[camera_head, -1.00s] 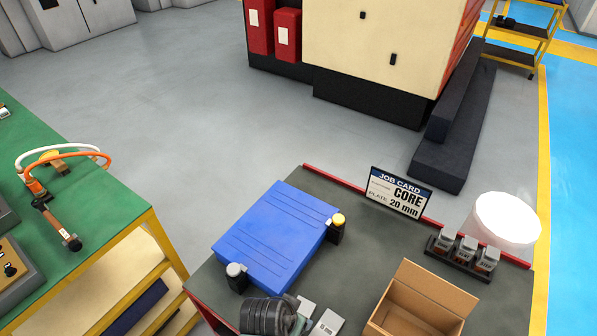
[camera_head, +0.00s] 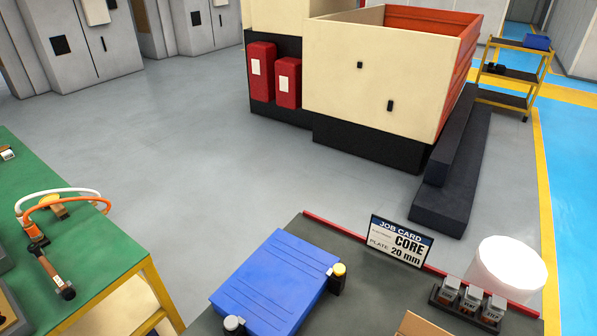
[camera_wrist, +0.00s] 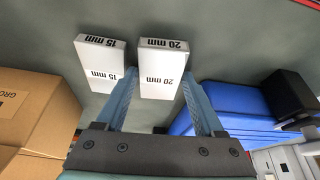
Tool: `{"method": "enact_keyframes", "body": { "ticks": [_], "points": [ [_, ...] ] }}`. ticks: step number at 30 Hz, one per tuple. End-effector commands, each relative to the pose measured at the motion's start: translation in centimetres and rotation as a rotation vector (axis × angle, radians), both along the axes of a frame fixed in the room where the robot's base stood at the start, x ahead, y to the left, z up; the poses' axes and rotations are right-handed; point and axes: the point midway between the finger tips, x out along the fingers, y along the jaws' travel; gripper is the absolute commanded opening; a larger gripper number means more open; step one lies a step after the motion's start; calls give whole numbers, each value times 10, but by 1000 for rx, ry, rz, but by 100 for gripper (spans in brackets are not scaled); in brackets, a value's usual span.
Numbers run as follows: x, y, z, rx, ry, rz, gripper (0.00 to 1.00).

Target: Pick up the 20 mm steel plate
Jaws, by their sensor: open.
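The 20 mm steel plate (camera_wrist: 163,70) is a pale block in the upper middle of the wrist view, with "20 mm" on its faces. A similar 15 mm plate (camera_wrist: 100,57) lies to its left, with a narrow gap between. My gripper (camera_wrist: 159,82) is open, its two blue fingers pointing toward the plates. The 20 mm plate appears between the fingertips, and the left finger overlaps the edge of the 15 mm plate in the picture. I cannot tell the remaining distance or any contact. Neither plate nor my gripper shows in the head view.
A cardboard box (camera_wrist: 35,105) stands left of the plates, a blue case (camera_wrist: 235,100) right. The head view shows the blue case (camera_head: 275,283), a job card (camera_head: 400,243) reading "CORE, PLATE 20 mm", a small holder with blocks (camera_head: 468,300), and a green bench (camera_head: 75,235) at left.

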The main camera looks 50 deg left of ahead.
Motion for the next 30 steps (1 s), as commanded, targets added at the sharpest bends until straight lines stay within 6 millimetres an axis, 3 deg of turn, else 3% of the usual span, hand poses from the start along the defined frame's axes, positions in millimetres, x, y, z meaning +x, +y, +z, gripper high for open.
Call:
{"method": "enact_keyframes", "body": {
  "ticks": [2, 13, 30],
  "points": [
    [0, 0, -1, 0, -1, 0, 66],
    [0, 0, -1, 0, 0, 0, 0],
    [2, 1, 7, 3, -5, 0, 0]
  ]
}}
